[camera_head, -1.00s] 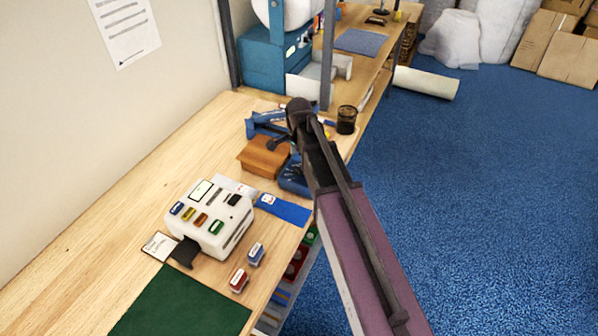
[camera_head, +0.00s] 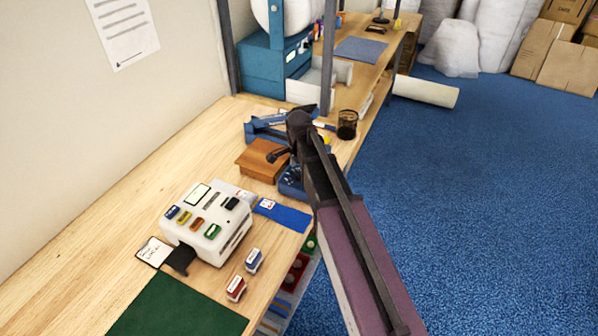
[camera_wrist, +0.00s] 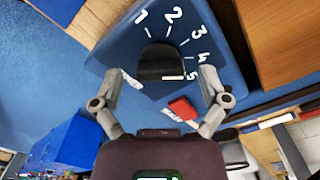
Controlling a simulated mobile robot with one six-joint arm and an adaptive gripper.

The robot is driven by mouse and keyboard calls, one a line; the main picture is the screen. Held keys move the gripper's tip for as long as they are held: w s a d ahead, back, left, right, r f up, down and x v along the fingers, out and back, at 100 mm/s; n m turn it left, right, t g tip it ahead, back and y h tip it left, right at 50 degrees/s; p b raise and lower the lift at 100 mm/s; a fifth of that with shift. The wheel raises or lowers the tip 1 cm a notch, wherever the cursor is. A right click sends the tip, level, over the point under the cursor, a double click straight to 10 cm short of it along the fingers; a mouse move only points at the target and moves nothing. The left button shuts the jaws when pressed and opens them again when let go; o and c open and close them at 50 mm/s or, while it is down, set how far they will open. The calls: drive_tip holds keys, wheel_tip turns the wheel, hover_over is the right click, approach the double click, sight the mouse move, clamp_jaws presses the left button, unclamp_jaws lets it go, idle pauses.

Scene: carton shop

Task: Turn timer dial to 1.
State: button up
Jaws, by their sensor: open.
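The blue timer (camera_wrist: 215,45) fills the upper middle of the wrist view, with white numbers 1 to 5 around its black dial (camera_wrist: 160,62). A white line shows on the dial's lower right edge, on the side of the 5. A red button (camera_wrist: 182,108) is below the dial. My gripper (camera_wrist: 160,78) is open, with one finger on each side of the dial; I cannot tell whether either touches it. In the head view the timer (camera_head: 291,183) is partly hidden by my arm.
A wooden block (camera_head: 258,160) stands beside the timer, with a blue tool (camera_head: 262,128) behind it. A black mesh cup (camera_head: 347,124) is at the bench edge.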

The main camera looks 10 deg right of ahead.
drive_tip(key=c, duration=1.2)
drive_tip(key=shift+o, duration=0.2)
drive_tip(key=shift+n, duration=0.5)
drive_tip(key=n, duration=0.9)
drive_tip(key=shift+n, duration=0.4)
drive_tip(key=n, duration=0.5)
drive_tip(key=shift+n, duration=0.3)
drive_tip(key=n, duration=0.5)
